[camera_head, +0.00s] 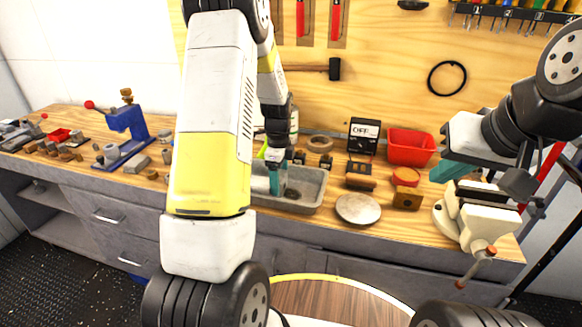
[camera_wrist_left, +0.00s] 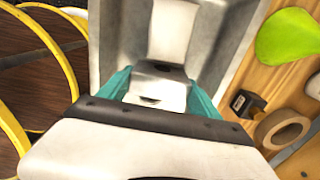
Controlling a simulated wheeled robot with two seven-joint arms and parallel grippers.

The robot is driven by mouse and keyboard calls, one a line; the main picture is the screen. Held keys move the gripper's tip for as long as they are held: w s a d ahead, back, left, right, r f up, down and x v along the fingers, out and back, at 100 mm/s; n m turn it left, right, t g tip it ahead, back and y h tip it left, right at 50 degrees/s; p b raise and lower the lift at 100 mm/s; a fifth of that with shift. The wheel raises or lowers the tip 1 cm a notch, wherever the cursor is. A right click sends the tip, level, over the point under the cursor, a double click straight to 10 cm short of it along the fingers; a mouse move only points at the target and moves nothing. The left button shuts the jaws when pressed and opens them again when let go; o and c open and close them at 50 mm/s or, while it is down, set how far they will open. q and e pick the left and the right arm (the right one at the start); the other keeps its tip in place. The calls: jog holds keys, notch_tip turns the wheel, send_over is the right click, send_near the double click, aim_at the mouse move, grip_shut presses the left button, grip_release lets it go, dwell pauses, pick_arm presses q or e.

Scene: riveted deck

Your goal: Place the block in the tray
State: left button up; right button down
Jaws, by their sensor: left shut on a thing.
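The grey tray (camera_head: 312,190) sits on the wooden bench. Its grey walls fill the middle of the left wrist view (camera_wrist_left: 218,45). My left gripper (camera_head: 276,182) reaches down into the tray area with teal fingers. In the left wrist view the gripper (camera_wrist_left: 158,92) is shut on a pale block (camera_wrist_left: 150,93), within the tray's outline. Whether the block touches the tray floor cannot be told. In the head view the block is mostly hidden by the gripper and arm. My right gripper (camera_head: 452,170) is at the right, above the bench near the vise; its finger gap is not clear.
Right of the tray are a round pale disc (camera_head: 358,209), a red bin (camera_head: 411,147), a meter (camera_head: 363,135) and a wooden block (camera_head: 407,198). A vise (camera_head: 478,213) stands at the bench's right end. A blue press (camera_head: 127,125) stands at the left.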

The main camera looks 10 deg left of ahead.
pick_arm(q)
jog(key=shift+f, duration=0.1)
jog(key=o, duration=1.9)
notch_tip(320, 180, up, 12)
jog(key=s+d+r+n+t+h, duration=0.1)
jog(key=s+d+r+n+t, duration=0.2)
jog(key=s+r+n, duration=0.6)
jog(key=s+d+r+n+t, duration=0.1)
jog(key=s+n, duration=0.2)
jog(key=s, duration=0.2)
jog(key=s+d+r+n+t, duration=0.1)
jog(key=s+r+n, duration=0.1)
jog(key=s, duration=0.3)
jog(key=s+d+r+n+t+h, duration=0.1)
jog(key=s+r+n, duration=0.1)
jog(key=s, duration=0.4)
jog(key=shift+s+d+r+n, duration=0.15)
jog(key=shift+d+n, duration=0.25)
jog(key=shift+n, duration=0.5)
